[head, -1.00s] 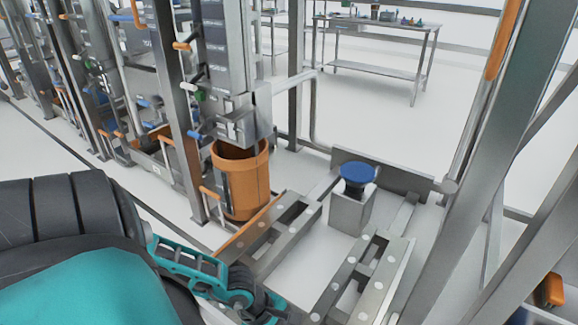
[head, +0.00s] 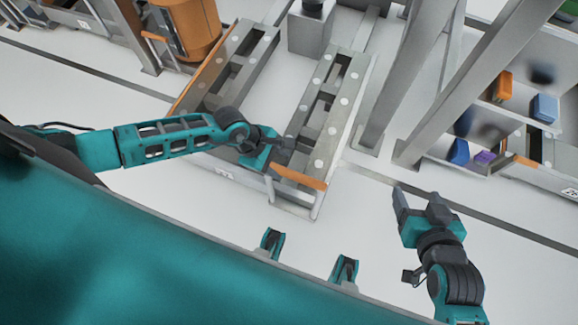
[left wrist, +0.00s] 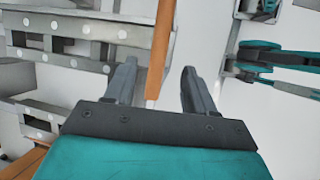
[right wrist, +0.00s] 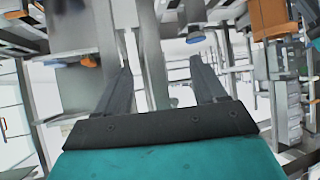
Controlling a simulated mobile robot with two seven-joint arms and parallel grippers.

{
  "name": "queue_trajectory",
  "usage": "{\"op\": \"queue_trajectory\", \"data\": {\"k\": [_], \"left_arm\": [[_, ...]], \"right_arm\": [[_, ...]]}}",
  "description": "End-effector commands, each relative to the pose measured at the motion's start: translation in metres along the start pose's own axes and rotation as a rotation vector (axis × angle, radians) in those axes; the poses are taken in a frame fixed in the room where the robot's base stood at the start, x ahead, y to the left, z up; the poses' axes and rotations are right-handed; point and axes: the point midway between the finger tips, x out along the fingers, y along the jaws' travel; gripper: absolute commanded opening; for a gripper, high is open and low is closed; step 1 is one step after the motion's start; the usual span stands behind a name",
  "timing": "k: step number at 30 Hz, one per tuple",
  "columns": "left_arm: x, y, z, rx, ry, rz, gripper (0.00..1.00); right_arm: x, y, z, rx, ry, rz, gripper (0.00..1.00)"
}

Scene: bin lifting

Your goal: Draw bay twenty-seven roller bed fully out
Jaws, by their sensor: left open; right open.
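The roller bed (head: 325,115) is a pair of grey rails with pale round rollers, near the top middle of the head view. An orange handle bar (head: 298,177) crosses the near end of its right rail. My left gripper (head: 280,157) is open at this handle. In the left wrist view the orange handle (left wrist: 161,45) runs between the two spread fingers (left wrist: 160,75), with gaps on both sides. My right gripper (head: 417,198) is open and empty, to the right of the bed; its spread fingers (right wrist: 160,75) show in the right wrist view. The small label plates are unreadable.
An orange bin (head: 188,28) stands left of the bed, and a grey block (head: 309,32) stands at its back. Steel posts (head: 395,75) rise on the right, beside a shelf with coloured boxes (head: 544,107). The white floor (head: 215,225) in front of the bed is clear.

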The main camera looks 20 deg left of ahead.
Motion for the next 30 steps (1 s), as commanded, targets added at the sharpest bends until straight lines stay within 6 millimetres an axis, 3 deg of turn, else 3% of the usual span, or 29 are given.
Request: {"op": "queue_trajectory", "data": {"k": [1, 6, 12, 25, 30], "left_arm": [[0.016, -0.001, 0.000, -0.003, -0.002, -0.001, 0.55], [0.051, -0.001, -0.001, -0.002, -0.002, 0.000, 0.55], [0.078, 0.000, -0.001, -0.001, -0.001, 0.000, 0.55], [0.087, 0.000, 0.000, -0.001, 0.000, 0.001, 0.55], [0.087, 0.000, 0.000, -0.001, 0.000, 0.001, 0.40]], "right_arm": [[0.003, -0.001, 0.004, -0.002, -0.001, -0.004, 0.70], [0.006, -0.007, 0.005, -0.006, 0.007, -0.023, 0.70], [0.015, -0.007, 0.006, -0.008, 0.021, -0.024, 0.70], [0.018, -0.006, 0.006, -0.005, 0.027, -0.021, 0.70], [0.017, -0.006, 0.007, -0.001, 0.025, -0.020, 0.70]]}}
